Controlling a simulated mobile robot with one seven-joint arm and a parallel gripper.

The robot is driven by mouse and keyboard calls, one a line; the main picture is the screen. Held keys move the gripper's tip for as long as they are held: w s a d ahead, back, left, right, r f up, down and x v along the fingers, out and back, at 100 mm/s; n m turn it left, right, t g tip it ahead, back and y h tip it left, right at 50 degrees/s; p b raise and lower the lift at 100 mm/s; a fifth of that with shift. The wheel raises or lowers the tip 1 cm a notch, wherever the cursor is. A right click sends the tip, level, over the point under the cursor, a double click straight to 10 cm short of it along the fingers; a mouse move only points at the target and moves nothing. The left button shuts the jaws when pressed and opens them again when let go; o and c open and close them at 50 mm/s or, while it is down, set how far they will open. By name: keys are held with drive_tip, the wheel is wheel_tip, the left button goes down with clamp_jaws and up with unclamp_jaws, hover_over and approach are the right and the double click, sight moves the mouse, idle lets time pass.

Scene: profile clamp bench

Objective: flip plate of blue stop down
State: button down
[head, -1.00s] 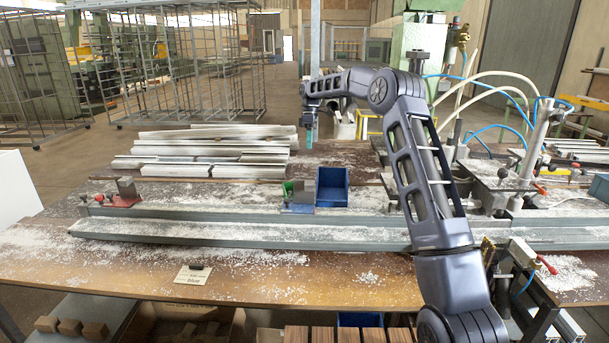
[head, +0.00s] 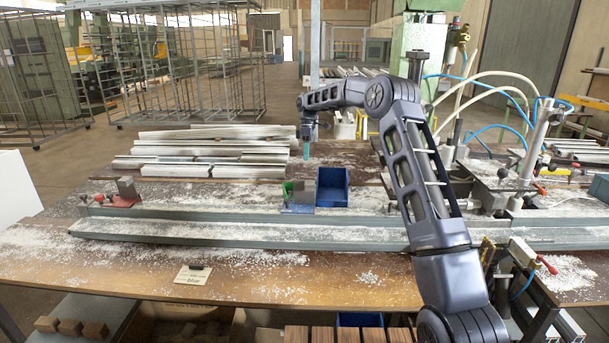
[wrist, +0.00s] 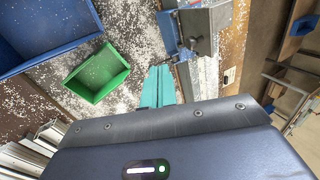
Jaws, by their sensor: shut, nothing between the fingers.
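The blue stop (head: 297,209) sits on the grey rail near the middle of the bench, just in front of a green bin and a blue bin. Its grey plate looks upright in the head view, though small and partly merged with the bins. In the wrist view the blue stop (wrist: 168,32) is at the top centre, with its metal plate (wrist: 206,20) beside it. My gripper (head: 306,151) hangs above and behind the stop, pointing down. Its teal fingers (wrist: 158,87) are together and empty, apart from the stop.
The blue bin (head: 332,187) and green bin (wrist: 97,73) stand close behind the stop. A red stop (head: 124,194) with a raised brown plate is at the left. Metal profiles (head: 210,150) lie stacked behind. A card (head: 193,275) reading "blue" lies in front. White chips cover the bench.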

sight(304, 192)
drive_tip(key=s+f, duration=0.6)
drive_tip(key=shift+s+a, duration=0.15)
drive_tip(key=shift+a, duration=0.1)
drive_tip(key=shift+s, duration=0.1)
idle(0.4)
drive_tip(key=shift+s+r+t, duration=0.15)
drive_tip(key=shift+s+t, duration=0.05)
drive_tip(key=shift+t, duration=0.2)
